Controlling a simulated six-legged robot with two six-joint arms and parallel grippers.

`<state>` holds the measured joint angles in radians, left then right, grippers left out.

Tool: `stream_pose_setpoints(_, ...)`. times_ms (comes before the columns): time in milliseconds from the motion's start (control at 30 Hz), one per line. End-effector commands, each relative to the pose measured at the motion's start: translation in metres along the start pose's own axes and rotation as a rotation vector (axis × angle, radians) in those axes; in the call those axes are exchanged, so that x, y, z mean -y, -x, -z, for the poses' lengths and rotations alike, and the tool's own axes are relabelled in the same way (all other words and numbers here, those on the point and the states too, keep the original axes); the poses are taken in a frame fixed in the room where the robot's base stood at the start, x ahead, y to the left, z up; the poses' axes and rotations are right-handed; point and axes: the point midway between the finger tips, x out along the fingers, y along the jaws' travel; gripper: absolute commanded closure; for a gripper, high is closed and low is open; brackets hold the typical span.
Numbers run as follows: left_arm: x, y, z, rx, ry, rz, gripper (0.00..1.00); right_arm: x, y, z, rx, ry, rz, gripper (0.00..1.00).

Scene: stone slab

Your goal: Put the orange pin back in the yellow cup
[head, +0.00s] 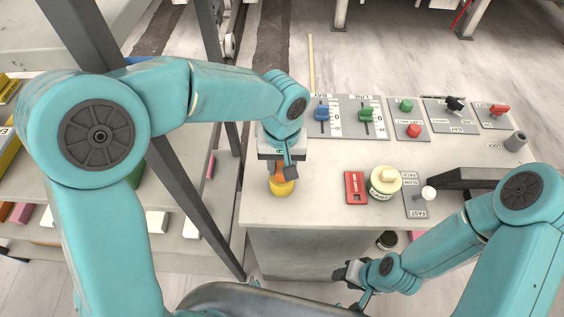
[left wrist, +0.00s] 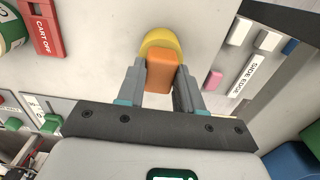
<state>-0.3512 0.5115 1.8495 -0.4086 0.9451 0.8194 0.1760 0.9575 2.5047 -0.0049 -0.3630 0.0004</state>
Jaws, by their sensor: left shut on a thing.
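The yellow cup (head: 282,187) stands on the slab near its left front corner, and it also shows in the left wrist view (left wrist: 158,39). The orange pin (head: 280,172) is between the fingers of my left gripper (head: 279,166), which is shut on it. In the left wrist view the orange pin (left wrist: 161,70) covers part of the cup. In the head view the pin's lower end meets the cup's top; I cannot tell how deep it sits. My right gripper (head: 346,274) is low in front of the slab, away from the cup; its fingers are too small to read.
The pale stone slab (head: 318,215) is clear around the cup. Switch panels (head: 345,117) line the back. A dark post (head: 190,150) stands left of the slab.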

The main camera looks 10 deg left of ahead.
Motion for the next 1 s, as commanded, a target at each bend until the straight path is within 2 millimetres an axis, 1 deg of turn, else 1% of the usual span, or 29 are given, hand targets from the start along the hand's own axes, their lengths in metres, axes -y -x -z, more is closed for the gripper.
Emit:
stream_pose_setpoints(167, 0.0, 0.001, 0.0, 0.0, 0.0, 0.0, 1.0, 0.0, 0.0, 0.0, 0.0, 0.0, 0.0, 0.57)
stream_pose_setpoints(200, 0.0, 0.001, 0.0, 0.0, 0.0, 0.0, 0.61, 0.0, 0.0, 0.0, 0.0, 0.0, 0.0, 0.57)
stream_pose_setpoints(267, 0.0, 0.001, 0.0, 0.0, 0.0, 0.0, 0.42, 0.0, 0.0, 0.0, 0.0, 0.0, 0.0, 0.57)
stream_pose_setpoints(300, 0.0, 0.001, 0.0, 0.0, 0.0, 0.0, 0.35, 0.0, 0.0, 0.0, 0.0, 0.0, 0.0, 0.57)
stream_pose_setpoints(567, 0.0, 0.001, 0.0, 0.0, 0.0, 0.0, 0.35, 0.0, 0.0, 0.0, 0.0, 0.0, 0.0, 0.57)
stream_pose_setpoints(667, 0.0, 0.006, 0.0, -0.001, 0.0, 0.0, 0.35, 0.0, 0.0, 0.0, 0.0, 0.0, 0.0, 0.57)
stream_pose_setpoints(767, -0.001, 0.022, 0.001, -0.004, 0.001, -0.003, 0.35, 0.0, -0.001, 0.0, 0.0, 0.0, 0.0, 0.57)
stream_pose_setpoints(867, -0.001, 0.046, 0.001, -0.007, 0.001, -0.004, 0.35, -0.001, -0.002, 0.0, 0.0, 0.0, 0.0, 0.57)
stream_pose_setpoints(1000, -0.001, 0.085, 0.001, -0.006, 0.0, -0.004, 0.35, -0.001, -0.002, 0.0, 0.0, 0.0, 0.0, 0.57)
